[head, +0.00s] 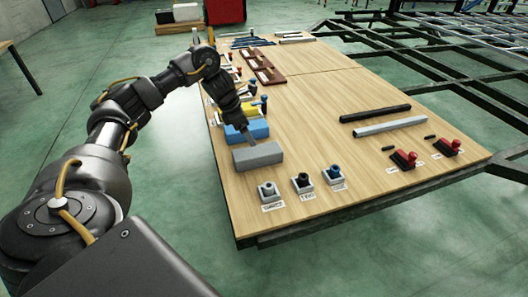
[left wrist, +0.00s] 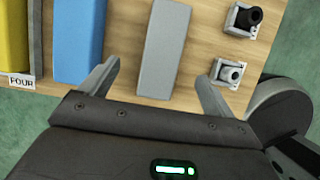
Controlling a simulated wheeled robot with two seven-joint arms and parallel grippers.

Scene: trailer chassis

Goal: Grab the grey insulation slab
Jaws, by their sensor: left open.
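The grey insulation slab (head: 259,155) lies flat near the front left of the wooden table in the head view. In the left wrist view the grey slab (left wrist: 164,52) runs away from the jaws, with its near end between the two fingers. My left gripper (head: 250,143) is just above the slab. Its jaws are open in the left wrist view (left wrist: 158,85), one finger on each side of the slab, with no grip visible. My right gripper is not in view.
A blue slab (head: 247,131) lies close behind the grey one; it also shows in the left wrist view (left wrist: 80,40). Small grey blocks with knobs (head: 268,193) stand in front right. Dark and light bars (head: 375,114) lie farther right. The table's middle (head: 320,90) is clear.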

